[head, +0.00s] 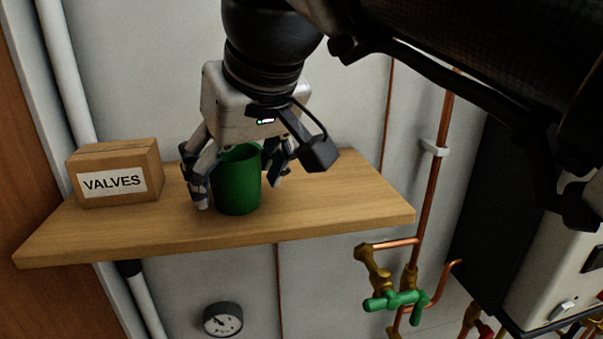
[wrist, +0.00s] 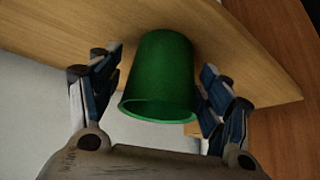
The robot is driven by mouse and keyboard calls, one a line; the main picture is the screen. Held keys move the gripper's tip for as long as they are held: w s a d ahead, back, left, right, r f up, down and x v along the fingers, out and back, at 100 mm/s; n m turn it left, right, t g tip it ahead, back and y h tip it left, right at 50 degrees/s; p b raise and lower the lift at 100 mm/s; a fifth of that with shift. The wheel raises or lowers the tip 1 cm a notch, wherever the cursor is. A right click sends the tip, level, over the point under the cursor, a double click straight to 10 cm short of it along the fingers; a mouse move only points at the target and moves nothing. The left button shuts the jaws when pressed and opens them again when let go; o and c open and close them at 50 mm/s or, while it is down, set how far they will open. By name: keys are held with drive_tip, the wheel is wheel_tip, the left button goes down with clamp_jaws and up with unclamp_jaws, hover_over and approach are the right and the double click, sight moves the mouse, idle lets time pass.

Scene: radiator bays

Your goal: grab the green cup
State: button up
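The green cup (head: 238,182) stands upright on the wooden shelf (head: 340,205), close to its front edge. My gripper (head: 238,185) is above the cup, pointing down, with one finger on each side of it. In the wrist view the cup (wrist: 160,75) lies between the two open fingers of my gripper (wrist: 160,80). A gap shows between the left finger and the cup; the right finger is very close to it, and I cannot tell whether it touches. The cup's mouth faces my gripper's palm. In the head view, my gripper hides part of the cup's rim.
A cardboard box labelled VALVES (head: 115,172) stands on the shelf to the left. The shelf's right part is bare. Below are a pressure gauge (head: 222,319) and a green-handled valve (head: 396,300). Copper pipes (head: 432,180) run up the wall at right.

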drive_tip(key=shift+w+a, duration=0.1)
drive_tip(key=shift+a, duration=0.05)
drive_tip(key=shift+c, duration=3.7)
drive_tip(key=shift+r, duration=0.1)
